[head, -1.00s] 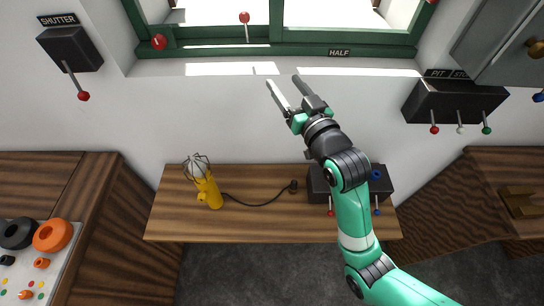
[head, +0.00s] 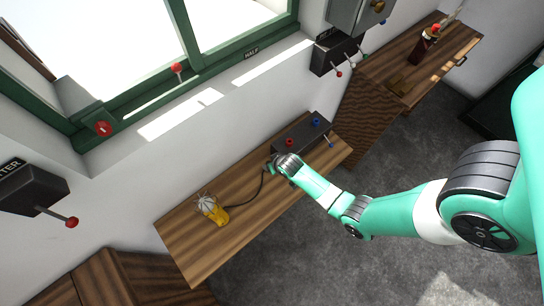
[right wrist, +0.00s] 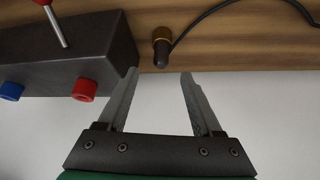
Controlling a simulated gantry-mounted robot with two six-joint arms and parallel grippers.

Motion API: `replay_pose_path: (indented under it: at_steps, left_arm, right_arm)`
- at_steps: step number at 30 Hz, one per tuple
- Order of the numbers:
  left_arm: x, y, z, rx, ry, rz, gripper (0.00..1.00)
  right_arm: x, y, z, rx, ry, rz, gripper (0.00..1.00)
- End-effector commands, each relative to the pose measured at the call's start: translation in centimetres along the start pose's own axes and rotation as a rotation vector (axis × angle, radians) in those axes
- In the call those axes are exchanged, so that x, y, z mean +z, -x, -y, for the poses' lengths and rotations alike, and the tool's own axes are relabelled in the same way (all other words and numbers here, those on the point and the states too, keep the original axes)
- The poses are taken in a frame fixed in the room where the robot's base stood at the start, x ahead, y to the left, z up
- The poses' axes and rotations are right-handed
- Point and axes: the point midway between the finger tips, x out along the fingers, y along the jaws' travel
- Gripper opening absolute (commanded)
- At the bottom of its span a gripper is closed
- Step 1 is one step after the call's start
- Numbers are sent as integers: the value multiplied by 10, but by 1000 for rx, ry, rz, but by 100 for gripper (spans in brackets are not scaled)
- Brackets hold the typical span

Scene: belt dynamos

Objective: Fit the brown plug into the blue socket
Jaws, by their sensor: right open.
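The brown plug (right wrist: 161,48) lies on the wooden bench at the end of a black cable, with its brown-gold ring towards the cable. In the right wrist view it is just beyond and between my right gripper's fingertips (right wrist: 160,74), which are open and empty. In the head view my right gripper (head: 271,165) is at the cable's end, and the hand largely hides the plug. The blue socket (head: 315,122) is on a dark box beside a red socket (head: 289,142). It also shows at the left of the right wrist view (right wrist: 10,91). My left gripper is in neither view.
The dark box (right wrist: 60,55) stands close to the left of my fingers in the right wrist view. A lever with a red knob rises from it. A yellow caged lamp (head: 213,211) lies on the bench (head: 185,245). The cable (head: 256,192) runs between lamp and plug.

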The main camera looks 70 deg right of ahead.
Motion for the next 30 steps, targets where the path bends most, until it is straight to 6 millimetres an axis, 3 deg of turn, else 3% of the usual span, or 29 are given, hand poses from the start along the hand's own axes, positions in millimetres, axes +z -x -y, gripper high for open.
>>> replay_pose_path:
  at_steps: [1, 3, 12, 24, 25, 30]
  left_arm:
    - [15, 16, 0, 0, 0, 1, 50]
    - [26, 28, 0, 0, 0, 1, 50]
    - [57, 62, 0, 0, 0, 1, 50]
    - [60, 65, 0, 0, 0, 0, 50]
    - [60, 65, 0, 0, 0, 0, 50]
    - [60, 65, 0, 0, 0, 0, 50]
  right_arm:
    - [5, -20, 0, 0, -1, -1, 67]
    - [5, -36, 0, 0, -1, -2, 67]
    - [2, -85, 0, 0, 1, -2, 67]
    - [-1, -92, 0, -1, 1, -2, 67]
    - [-1, -92, 0, -1, 1, -2, 65]
    - [-1, -92, 0, -1, 1, -2, 34]
